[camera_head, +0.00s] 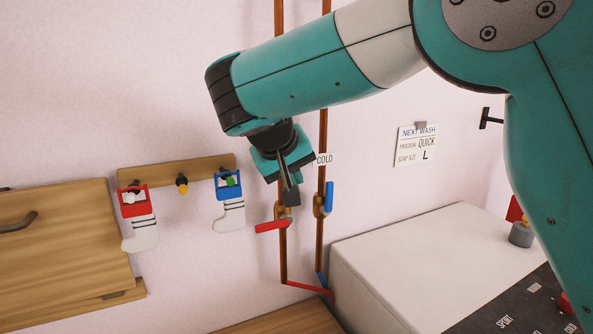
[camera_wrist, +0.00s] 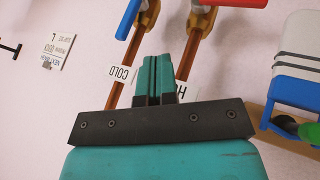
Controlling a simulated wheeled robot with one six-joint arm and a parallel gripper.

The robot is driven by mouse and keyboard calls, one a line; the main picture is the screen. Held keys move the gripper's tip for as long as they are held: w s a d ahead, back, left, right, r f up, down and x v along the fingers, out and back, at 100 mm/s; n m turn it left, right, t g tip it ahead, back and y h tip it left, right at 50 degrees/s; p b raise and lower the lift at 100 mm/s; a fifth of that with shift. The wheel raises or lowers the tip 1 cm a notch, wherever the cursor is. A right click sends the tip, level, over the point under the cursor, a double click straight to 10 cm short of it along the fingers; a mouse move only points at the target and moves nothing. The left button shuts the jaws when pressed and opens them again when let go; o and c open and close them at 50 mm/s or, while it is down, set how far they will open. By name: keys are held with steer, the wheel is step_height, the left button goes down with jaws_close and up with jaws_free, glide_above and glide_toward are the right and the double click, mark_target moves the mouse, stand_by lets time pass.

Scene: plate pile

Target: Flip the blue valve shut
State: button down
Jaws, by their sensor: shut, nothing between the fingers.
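The blue valve handle (camera_head: 329,196) stands upright, along the right copper pipe (camera_head: 323,120), below a COLD label (camera_head: 324,159). It also shows at the top of the wrist view (camera_wrist: 128,18), beside its brass body. The red valve handle (camera_head: 271,226) lies crosswise on the left pipe (camera_head: 283,255); part of it shows in the wrist view (camera_wrist: 236,2). My gripper (camera_head: 291,198) is shut and empty, pointing down in front of the left pipe, left of the blue handle and apart from it. Its closed fingers (camera_wrist: 155,62) partly hide the other pipe label.
A white washing machine (camera_head: 400,250) stands at lower right, close to the pipes. A wash note (camera_head: 417,146) hangs on the wall. Red and blue hoses run low near the pipes.

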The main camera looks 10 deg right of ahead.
mark_target(328, 198)
steer(key=w+d+f+p, duration=0.3)
steer(key=w+d+f, duration=0.1)
steer(key=d+f, duration=0.1)
steer(key=shift+d+f+p, duration=0.2)
steer(key=shift+d+p, duration=0.1)
steer(key=shift+d, duration=0.5)
steer(key=shift+r, duration=0.1)
